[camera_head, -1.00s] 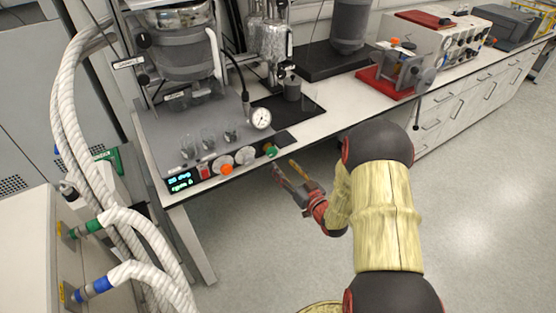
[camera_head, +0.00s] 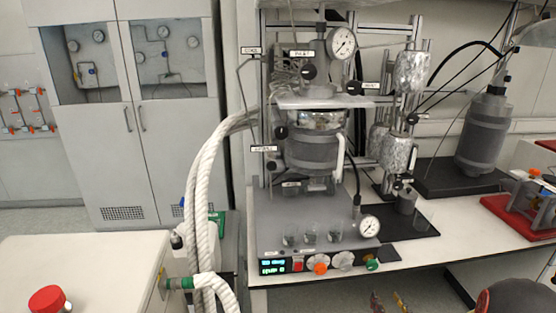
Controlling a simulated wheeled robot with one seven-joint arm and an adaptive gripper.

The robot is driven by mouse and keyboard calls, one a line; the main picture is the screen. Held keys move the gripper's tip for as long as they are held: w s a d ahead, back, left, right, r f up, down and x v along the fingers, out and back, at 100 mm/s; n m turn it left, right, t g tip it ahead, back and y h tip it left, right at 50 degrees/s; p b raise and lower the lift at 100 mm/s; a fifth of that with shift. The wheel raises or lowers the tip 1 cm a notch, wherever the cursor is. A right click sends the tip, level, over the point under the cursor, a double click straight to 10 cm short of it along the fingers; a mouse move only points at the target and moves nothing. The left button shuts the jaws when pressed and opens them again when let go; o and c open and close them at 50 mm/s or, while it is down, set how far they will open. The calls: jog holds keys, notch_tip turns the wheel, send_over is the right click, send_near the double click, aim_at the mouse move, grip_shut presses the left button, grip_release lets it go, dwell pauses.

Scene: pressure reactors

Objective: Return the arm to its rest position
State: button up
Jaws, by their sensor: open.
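My gripper (camera_head: 390,303) shows at the bottom edge of the head view, below the front edge of the bench (camera_head: 268,277). Only the tips of its two fingers are in the picture. They are apart, with nothing seen between them. A dark rounded joint of my arm (camera_head: 517,300) shows at the bottom right. The rest of the arm is out of the picture.
The pressure reactor (camera_head: 312,152) stands on the bench behind my gripper, with small glass beakers (camera_head: 310,234) and a control panel (camera_head: 320,263) in front. White braided hoses (camera_head: 204,180) hang at its left. A white cabinet (camera_head: 85,262) stands at lower left.

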jog(key=s+d+f+g+h, duration=0.1)
jog(key=s+d+f+g, duration=0.2)
jog(key=f, duration=0.5)
jog(key=s+d+m+g+h, duration=0.2)
jog(key=s+g, duration=0.7)
jog(key=s, duration=0.1)
jog(key=s+a+r+n+y, duration=0.1)
jog(key=s+a+r, duration=0.3)
jog(key=a+r, duration=0.4)
jog(key=s+a+r+n+y, duration=0.1)
jog(key=s+a+r, duration=0.3)
jog(key=a+r, duration=0.5)
jog(key=s+a+r+n, duration=0.1)
jog(key=s+a+r, duration=0.4)
jog(key=r, duration=1)
jog(key=a, duration=0.3)
jog(key=shift+a+t+y, duration=0.2)
jog(key=shift+t+y, duration=0.2)
jog(key=shift+s, duration=0.1)
